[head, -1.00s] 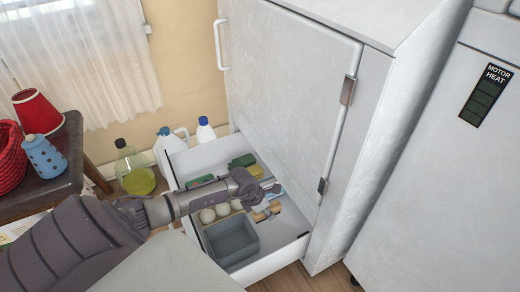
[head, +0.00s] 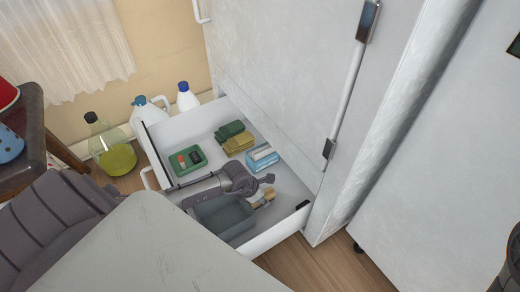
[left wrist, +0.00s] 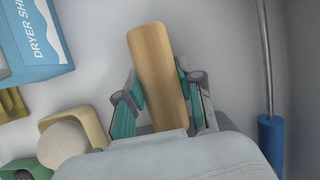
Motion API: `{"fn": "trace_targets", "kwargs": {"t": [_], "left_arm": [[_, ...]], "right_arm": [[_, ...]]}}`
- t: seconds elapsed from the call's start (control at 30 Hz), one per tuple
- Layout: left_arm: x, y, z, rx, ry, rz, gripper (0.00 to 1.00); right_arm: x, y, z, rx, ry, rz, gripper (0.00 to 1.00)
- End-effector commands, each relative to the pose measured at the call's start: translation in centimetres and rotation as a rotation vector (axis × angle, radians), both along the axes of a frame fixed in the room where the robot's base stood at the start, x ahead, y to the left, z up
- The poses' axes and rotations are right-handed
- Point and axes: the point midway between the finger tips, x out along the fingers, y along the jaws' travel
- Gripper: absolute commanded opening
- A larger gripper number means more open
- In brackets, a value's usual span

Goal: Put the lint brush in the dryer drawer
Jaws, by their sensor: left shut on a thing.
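My left gripper (head: 262,188) is down inside the open dryer drawer (head: 262,243). It is shut on a wooden piece, which I take to be the lint brush (head: 263,198). In the left wrist view the light wooden lint brush (left wrist: 154,65) stands out between the two teal-padded fingers (left wrist: 158,98). Its other end is hidden behind the gripper body. The grey bin (head: 232,228) is beside the gripper in the drawer. I cannot tell whether the brush touches the drawer floor. My right gripper is out of view.
The drawer also holds a green tray (head: 188,160), green and yellow sponges (head: 236,139) and a blue-white dryer sheet box (head: 262,157). A wooden tray with a pale ball (left wrist: 62,147) lies left in the wrist view. Bottles (head: 188,97) stand behind. A pale countertop (head: 165,250) is in front.

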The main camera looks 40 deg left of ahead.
Motion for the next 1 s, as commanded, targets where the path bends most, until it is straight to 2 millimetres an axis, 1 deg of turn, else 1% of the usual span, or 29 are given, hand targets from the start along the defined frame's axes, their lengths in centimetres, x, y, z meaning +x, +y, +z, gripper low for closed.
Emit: {"fn": "trace_targets", "kwargs": {"t": [0.07, 0.1, 0.23, 0.5, 0.63, 0.73, 0.8, 1.0], "left_arm": [[0.0, 0.0, -0.2, 0.0, 0.0, 0.0, 0.0], [0.0, 0.0, -0.2, 0.0, 0.0, 0.0, 0.4], [0.0, 0.0, -0.2, 0.0, 0.0, 0.0, 0.61], [0.0, 0.1, -0.1, 0.0, 0.0, 0.0, 0.62], [-0.1, 0.1, 0.7, 0.002, 0.0, -0.001, 0.62], [-0.6, 0.3, 2.1, 0.002, 0.0, -0.001, 0.62], [-1.1, 0.5, 3.5, 0.002, 0.0, -0.002, 0.62], [-2.6, 1.1, 7.5, 0.001, 0.001, -0.002, 0.62]], "right_arm": [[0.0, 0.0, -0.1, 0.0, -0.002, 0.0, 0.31], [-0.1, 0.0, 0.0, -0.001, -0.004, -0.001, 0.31], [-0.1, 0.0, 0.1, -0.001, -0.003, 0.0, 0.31], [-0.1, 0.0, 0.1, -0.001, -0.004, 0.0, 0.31], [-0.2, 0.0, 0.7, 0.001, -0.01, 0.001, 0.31], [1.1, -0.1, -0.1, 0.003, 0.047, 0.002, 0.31], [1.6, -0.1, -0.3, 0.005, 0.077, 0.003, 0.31], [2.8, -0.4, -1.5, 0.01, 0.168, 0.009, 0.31]]}}
